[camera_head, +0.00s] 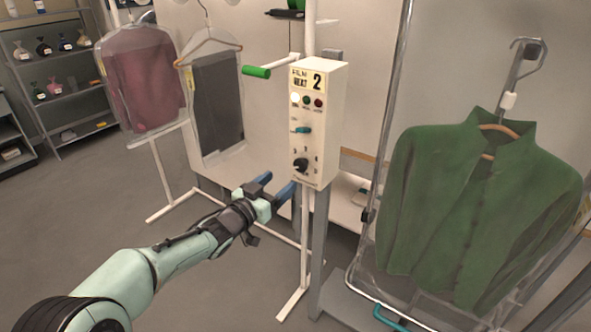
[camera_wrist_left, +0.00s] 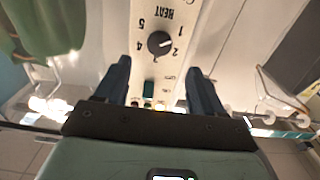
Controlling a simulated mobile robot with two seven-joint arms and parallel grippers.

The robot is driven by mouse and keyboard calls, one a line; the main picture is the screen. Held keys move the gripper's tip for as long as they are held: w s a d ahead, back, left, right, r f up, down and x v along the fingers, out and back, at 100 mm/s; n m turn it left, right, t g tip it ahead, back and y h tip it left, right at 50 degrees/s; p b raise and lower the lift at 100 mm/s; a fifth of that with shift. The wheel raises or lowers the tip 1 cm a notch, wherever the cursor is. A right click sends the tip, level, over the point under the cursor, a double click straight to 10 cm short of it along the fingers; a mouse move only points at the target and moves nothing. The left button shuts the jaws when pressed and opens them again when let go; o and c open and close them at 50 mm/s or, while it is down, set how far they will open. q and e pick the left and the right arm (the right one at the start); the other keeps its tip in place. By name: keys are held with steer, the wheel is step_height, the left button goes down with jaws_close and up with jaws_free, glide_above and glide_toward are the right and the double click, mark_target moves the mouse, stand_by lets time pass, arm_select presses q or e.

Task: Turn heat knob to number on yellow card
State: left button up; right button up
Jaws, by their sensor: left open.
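My left gripper (camera_head: 280,183) is open and empty, in front of and slightly below the knob. Its blue fingers (camera_wrist_left: 158,68) stand apart on either side of the box, not touching the knob. My right gripper is not in view.
A green-handled bar (camera_head: 257,72) juts out left of the box. A green jacket (camera_head: 470,205) hangs at right, a bagged maroon garment (camera_head: 145,80) at left. The floor at left is clear.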

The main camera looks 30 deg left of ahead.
mark_target(299, 167)
arm_select(q)
steer(key=w, duration=0.5)
steer(key=w+p, duration=0.1)
steer(key=w, duration=0.2)
steer(key=shift+w+d, duration=0.1)
steer(key=shift+d, duration=0.25)
steer(key=shift+c, duration=0.3)
steer(key=c, duration=1)
